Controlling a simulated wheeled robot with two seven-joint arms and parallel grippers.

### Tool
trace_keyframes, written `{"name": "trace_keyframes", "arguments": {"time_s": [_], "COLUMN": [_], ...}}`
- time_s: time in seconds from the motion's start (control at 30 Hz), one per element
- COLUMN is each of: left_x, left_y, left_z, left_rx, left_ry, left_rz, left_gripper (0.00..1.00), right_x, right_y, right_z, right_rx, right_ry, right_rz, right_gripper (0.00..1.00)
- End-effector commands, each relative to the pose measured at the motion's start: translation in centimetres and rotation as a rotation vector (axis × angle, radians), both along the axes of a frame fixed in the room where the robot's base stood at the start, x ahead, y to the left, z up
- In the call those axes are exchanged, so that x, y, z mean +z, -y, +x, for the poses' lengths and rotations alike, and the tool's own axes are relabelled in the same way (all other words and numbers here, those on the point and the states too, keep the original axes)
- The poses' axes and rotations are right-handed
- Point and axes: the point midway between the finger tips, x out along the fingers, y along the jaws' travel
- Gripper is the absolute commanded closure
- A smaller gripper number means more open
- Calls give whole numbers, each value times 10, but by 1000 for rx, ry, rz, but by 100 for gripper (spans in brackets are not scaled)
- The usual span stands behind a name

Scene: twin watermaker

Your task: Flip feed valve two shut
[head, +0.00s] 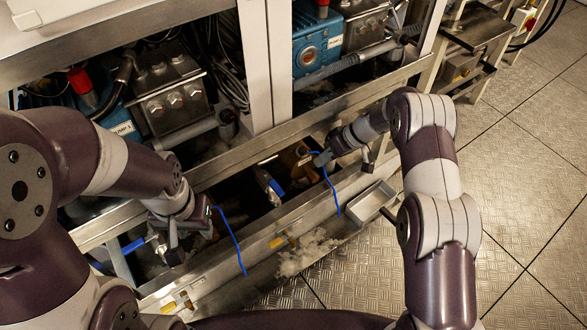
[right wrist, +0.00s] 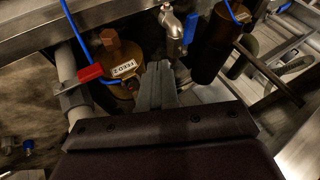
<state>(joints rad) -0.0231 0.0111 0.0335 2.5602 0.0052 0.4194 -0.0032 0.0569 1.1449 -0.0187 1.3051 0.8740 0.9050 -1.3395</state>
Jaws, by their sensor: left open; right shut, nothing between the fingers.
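In the right wrist view a brass body (right wrist: 118,50) carries a white tag that seems to read FEED 2. A red-handled lever (right wrist: 90,73) lies just left of it, across a grey pipe (right wrist: 66,75). I cannot tell which way that valve is set. My right gripper (right wrist: 157,75) is shut and empty, just right of the tag and apart from the red lever. In the head view my right gripper (head: 322,158) is over the open trough beside brass fittings (head: 302,155). My left gripper (head: 173,248) is open and empty at the trough's left part.
A blue-handled valve (right wrist: 190,28) stands right of my right fingers, with a dark cylinder (right wrist: 212,48) beyond it. Thin blue tubes (head: 230,240) arch over the trough's front rail (head: 215,270). Blue pumps (head: 317,40) sit behind frame posts. A small tray (head: 373,200) is at the front.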

Motion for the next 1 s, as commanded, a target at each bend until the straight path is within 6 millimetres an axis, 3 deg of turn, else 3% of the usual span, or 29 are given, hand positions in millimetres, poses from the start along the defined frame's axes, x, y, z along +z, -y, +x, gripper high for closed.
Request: {"name": "trace_keyframes", "arguments": {"time_s": [0.47, 0.93, 1.0], "left_x": [-2, -30, -30], "left_y": [0, 0, 0], "left_z": [0, 0, 0], "left_rx": [0, 0, 0], "left_ry": [1, 1, 1], "left_rz": [0, 0, 0], "left_gripper": [57, 57, 57], "right_x": [-4, -81, -81], "right_y": [-3, -58, -68], "right_z": [-1, 3, 0], "right_rx": [39, 40, 39], "right_ry": [24, 23, 26], "right_rz": [-3, -5, -4], "right_gripper": [100, 100, 100]}}
